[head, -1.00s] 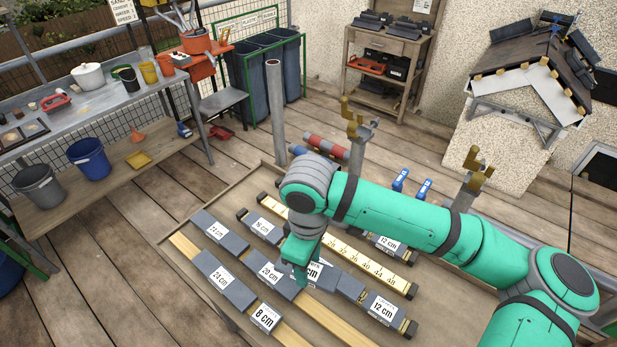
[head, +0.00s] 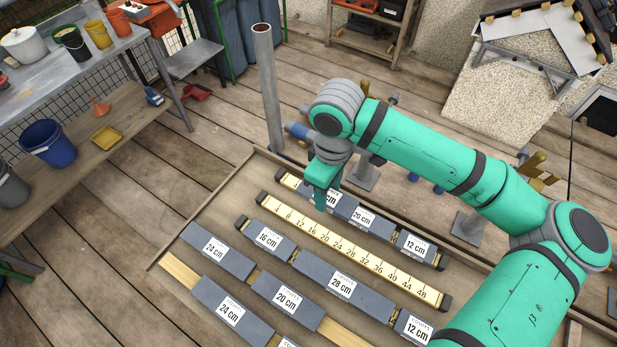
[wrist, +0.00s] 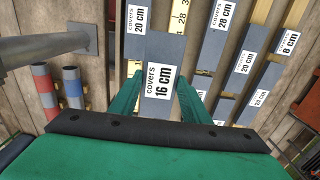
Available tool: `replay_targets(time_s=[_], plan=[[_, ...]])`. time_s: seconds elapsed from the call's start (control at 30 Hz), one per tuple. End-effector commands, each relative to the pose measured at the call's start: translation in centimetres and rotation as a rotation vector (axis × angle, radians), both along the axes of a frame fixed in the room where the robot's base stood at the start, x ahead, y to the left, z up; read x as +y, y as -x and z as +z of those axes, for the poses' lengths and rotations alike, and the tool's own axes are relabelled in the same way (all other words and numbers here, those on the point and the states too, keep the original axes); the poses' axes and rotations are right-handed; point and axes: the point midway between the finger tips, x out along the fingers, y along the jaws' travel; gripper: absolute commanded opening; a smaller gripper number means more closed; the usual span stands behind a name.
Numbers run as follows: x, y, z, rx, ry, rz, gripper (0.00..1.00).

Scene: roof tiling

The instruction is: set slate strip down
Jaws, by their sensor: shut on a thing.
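The slate strip (wrist: 163,48) labelled "covers 16 cm" is grey and sits between the two green fingers of my gripper (wrist: 158,84) in the wrist view. In the head view, my gripper (head: 326,200) is at the left part of the back row and partly hides this strip. Its long side lines up roughly with the row. A 20 cm strip (head: 347,206) lies just right of it in that row, with a 12 cm strip (head: 420,249) further right. I cannot tell whether the held strip touches the batten beneath.
A yellow measuring strip (head: 345,250) runs in front of the back row. Nearer rows hold several labelled strips, including a 28 cm strip (head: 318,268) and a 24 cm strip (head: 195,238). A grey post (head: 268,90) stands behind the tray's back-left corner.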

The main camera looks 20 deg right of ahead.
Motion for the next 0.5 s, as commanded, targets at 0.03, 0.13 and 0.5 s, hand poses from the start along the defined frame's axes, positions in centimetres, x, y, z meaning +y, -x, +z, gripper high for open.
replay_targets(time_s=[0.03,0.13,0.5], plan=[[0.2,-1.0,-0.5,0.003,-0.002,0.0,0.15],[0.2,-3.1,-1.5,0.003,-0.002,-0.002,0.15],[0.6,-9.6,-6.2,0.002,-0.002,-0.004,0.15]])
